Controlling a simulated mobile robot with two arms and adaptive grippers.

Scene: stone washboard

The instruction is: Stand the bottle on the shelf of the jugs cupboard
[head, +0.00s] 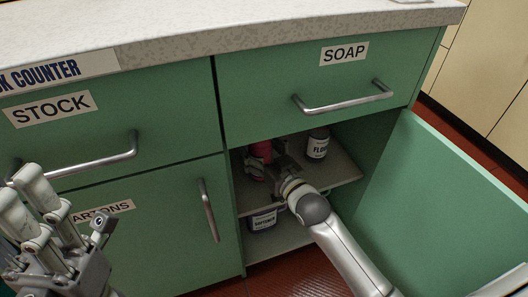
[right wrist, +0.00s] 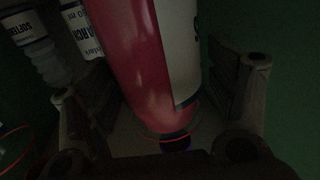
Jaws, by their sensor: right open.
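The red bottle (head: 262,151) with a white label stands on the upper shelf (head: 338,170) of the open cupboard under the SOAP drawer. In the right wrist view the bottle (right wrist: 135,50) fills the middle, between the fingers. My right gripper (right wrist: 165,112) is open around it, one finger on each side; in the head view it hides part of the bottle. My left gripper (head: 72,222) is open and empty at the lower left, in front of the STOCK drawer and CARTONS door. No label reading jugs is in view.
A labelled container (head: 263,220) is on the level below. Labelled containers (right wrist: 32,38) show at the wrist view's upper left. The green open door (head: 450,205) stands to the right.

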